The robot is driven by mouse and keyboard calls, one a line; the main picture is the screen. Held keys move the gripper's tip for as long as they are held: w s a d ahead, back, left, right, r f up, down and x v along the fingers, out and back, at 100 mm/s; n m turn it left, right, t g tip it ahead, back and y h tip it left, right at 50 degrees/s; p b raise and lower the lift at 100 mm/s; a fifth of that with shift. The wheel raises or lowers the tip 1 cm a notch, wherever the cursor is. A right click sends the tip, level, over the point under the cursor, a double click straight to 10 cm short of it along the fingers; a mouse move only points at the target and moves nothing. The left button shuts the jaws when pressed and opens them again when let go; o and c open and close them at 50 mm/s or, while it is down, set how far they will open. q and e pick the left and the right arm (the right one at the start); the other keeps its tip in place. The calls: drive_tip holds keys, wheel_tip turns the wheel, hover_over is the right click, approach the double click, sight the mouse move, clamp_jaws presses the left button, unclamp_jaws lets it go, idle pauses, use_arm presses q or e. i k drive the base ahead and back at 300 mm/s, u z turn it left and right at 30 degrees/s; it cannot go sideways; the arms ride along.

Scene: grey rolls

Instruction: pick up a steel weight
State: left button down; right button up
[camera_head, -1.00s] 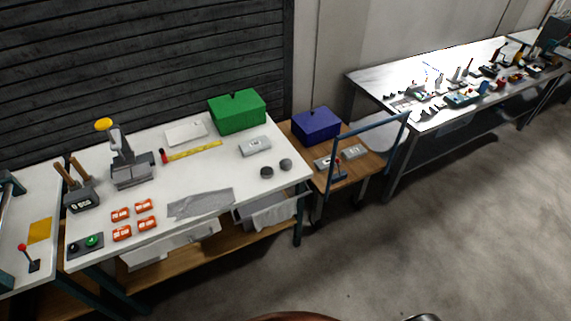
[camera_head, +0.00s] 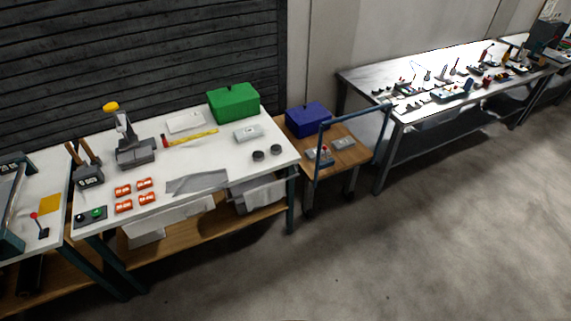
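Two short dark grey cylinders, which look like steel weights, stand close together near the right end of the white workbench (camera_head: 228,165). The left cylinder (camera_head: 258,156) and the right cylinder (camera_head: 275,150) are a small gap apart. A light grey block (camera_head: 248,133) lies behind them. Two more grey blocks lie on the wooden trolley; one block (camera_head: 343,143) is at its right. I cannot tell whether these blocks are weights. Neither of my grippers is in view.
The bench also holds a green box (camera_head: 234,103), a yellow ruler (camera_head: 195,137), several orange items (camera_head: 145,184), a grey cloth (camera_head: 197,182) and a press (camera_head: 133,150). The trolley (camera_head: 350,157) with a blue handle (camera_head: 350,118) stands right of it. The floor (camera_head: 400,250) in front is clear.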

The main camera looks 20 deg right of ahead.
sight(276, 149)
drive_tip(key=u, duration=0.05)
drive_tip(key=k, duration=0.6)
drive_tip(key=z, duration=0.95)
drive_tip(key=i, duration=0.75)
drive_tip(key=z, duration=0.5)
drive_tip(key=i, duration=0.85)
drive_tip(key=u, duration=1)
drive_tip(key=i, duration=0.75)
drive_tip(key=u, duration=0.95)
